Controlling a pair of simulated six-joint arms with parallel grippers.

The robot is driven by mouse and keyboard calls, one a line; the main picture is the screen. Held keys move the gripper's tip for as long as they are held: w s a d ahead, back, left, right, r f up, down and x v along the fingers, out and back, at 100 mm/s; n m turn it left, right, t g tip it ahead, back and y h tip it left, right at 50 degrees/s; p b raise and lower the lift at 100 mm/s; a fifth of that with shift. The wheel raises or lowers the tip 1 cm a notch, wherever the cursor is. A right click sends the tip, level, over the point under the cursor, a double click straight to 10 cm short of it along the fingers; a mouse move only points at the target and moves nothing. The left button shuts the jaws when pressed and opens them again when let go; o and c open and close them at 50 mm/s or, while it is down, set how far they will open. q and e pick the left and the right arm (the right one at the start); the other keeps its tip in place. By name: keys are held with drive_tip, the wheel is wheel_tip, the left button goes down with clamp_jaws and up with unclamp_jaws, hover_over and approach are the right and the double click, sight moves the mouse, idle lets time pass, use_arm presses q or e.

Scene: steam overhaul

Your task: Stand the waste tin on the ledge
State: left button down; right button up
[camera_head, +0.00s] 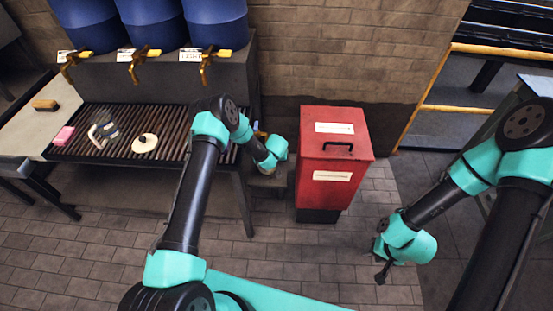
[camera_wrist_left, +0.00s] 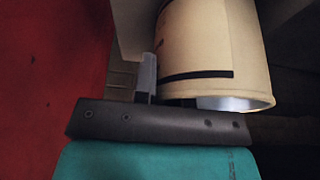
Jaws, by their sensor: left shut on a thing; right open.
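The waste tin (camera_wrist_left: 212,45) is a cream cylinder with a dark stripe and a pale metal rim, seen in the left wrist view. My left gripper (camera_wrist_left: 165,95) is shut on it. In the head view, this gripper is beside the bench's right end, left of the red bin, and the tin is hidden there or too small to tell. A low dark block (camera_head: 270,183) lies below that gripper; I cannot tell whether it is the ledge. My right gripper (camera_head: 382,272) is open and empty, low over the floor at the right.
The red bin (camera_head: 333,165) with a black lid handle stands right of my left gripper. The slatted bench (camera_head: 105,150) carries a pink block (camera_head: 64,135), a metal item (camera_head: 102,134) and a white disc (camera_head: 145,143). Blue drums (camera_head: 155,20) with brass taps stand behind. Floor between bin and right arm is clear.

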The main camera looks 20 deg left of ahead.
use_arm(q)
drive_tip(key=shift+f, duration=0.15)
drive_tip(key=c, duration=1.2)
unclamp_jaws()
drive_tip(key=shift+o, duration=0.2)
drive_tip(key=shift+s+r, duration=0.15)
drive_tip(key=shift+r, duration=0.55)
drive_tip(key=v, duration=1.1)
drive_tip(key=shift+s, duration=0.15)
